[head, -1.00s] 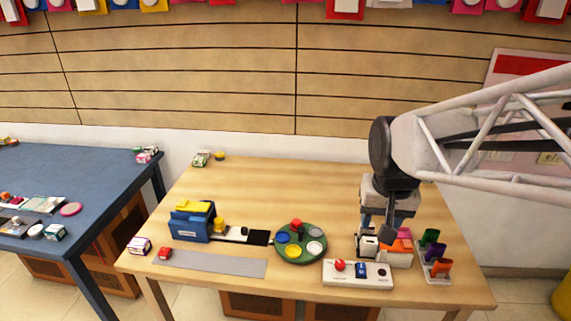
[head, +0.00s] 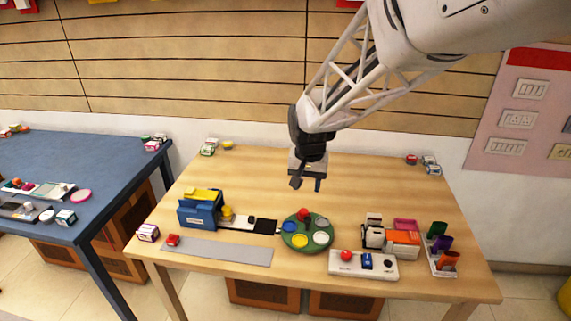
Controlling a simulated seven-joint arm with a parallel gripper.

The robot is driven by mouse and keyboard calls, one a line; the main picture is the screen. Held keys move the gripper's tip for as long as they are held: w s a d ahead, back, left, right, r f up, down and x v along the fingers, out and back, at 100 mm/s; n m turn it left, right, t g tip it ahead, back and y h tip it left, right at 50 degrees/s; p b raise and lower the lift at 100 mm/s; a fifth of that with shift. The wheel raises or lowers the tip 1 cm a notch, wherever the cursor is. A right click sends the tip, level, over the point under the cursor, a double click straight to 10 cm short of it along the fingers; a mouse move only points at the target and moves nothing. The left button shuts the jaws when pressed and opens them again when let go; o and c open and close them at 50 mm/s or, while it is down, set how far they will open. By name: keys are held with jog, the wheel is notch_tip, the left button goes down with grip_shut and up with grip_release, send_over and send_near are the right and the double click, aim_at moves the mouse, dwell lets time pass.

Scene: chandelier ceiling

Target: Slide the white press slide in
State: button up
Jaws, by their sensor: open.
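My gripper (head: 307,184) is open and empty, pointing down above the rear middle of the wooden table. A blue housing with a yellow top (head: 198,210) stands at the left of the table. A flat white strip (head: 240,222) reaches out from its right side towards a black square (head: 265,226), with a yellow knob (head: 227,213) near the housing. I cannot tell for certain which white part is the press slide. My gripper touches none of these.
A green round tray (head: 292,247) with coloured discs and a red knob lies front centre. A white panel (head: 345,268) with a red knob and a rack of coloured pieces (head: 443,268) stand at the right. A grey strip (head: 215,252) lies front left. The table's rear is mostly clear.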

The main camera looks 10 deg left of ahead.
jog(key=w+a+f, duration=0.5)
jog(key=a+f, duration=0.2)
jog(key=a, duration=0.3)
send_over(251, 217)
jog(key=shift+g, duration=0.4)
notch_tip(251, 217, down, 7)
jog(key=shift+f, duration=0.1)
jog(key=shift+f, duration=0.15)
jog(key=shift+f, duration=3.75)
grip_shut()
